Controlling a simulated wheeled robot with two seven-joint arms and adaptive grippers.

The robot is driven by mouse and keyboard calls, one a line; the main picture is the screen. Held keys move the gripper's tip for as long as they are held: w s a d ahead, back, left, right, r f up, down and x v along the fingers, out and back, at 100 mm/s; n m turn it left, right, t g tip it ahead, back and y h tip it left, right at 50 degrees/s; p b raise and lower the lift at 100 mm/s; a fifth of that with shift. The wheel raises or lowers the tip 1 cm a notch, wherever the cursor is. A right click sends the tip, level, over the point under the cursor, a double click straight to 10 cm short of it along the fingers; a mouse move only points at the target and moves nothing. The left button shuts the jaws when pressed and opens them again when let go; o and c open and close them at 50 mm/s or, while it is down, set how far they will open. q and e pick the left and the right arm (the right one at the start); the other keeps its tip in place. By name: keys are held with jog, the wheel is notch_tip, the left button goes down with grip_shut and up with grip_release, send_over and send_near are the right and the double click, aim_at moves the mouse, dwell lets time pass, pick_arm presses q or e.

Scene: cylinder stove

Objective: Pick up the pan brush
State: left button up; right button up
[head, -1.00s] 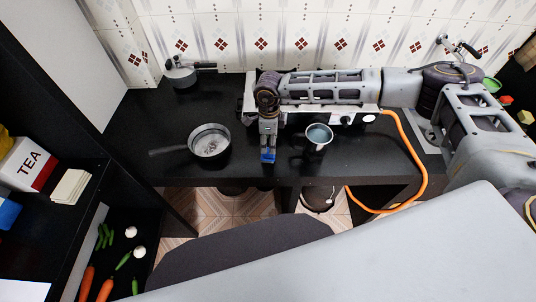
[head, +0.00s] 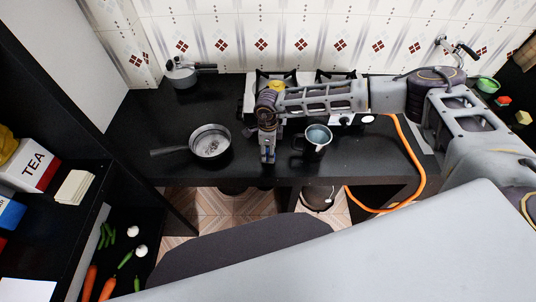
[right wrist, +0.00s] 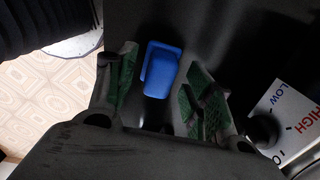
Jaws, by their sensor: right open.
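The pan brush shows as a blue block (right wrist: 160,72) in the right wrist view, on the dark counter. It lies between the two green-padded fingers of my right gripper (right wrist: 162,92). The fingers are open, with a gap on the right side of the brush. In the head view my right gripper (head: 268,155) points down at the counter's front part, between the pan and the mug, and hides most of the brush. My left gripper is not in view.
A grey pan (head: 210,143) stands left of my right gripper and a mug (head: 318,138) close on its right. The stove (head: 345,117) is behind, with an orange hose (head: 425,165) to the right. A pot (head: 182,76) stands at the back left.

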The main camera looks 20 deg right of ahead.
jog(key=shift+f, duration=0.4)
jog(key=shift+c, duration=0.2)
jog(key=c, duration=1.1)
jog(key=shift+r, duration=0.1)
jog(key=shift+r+b, duration=0.8)
jog(key=shift+r, duration=4.15)
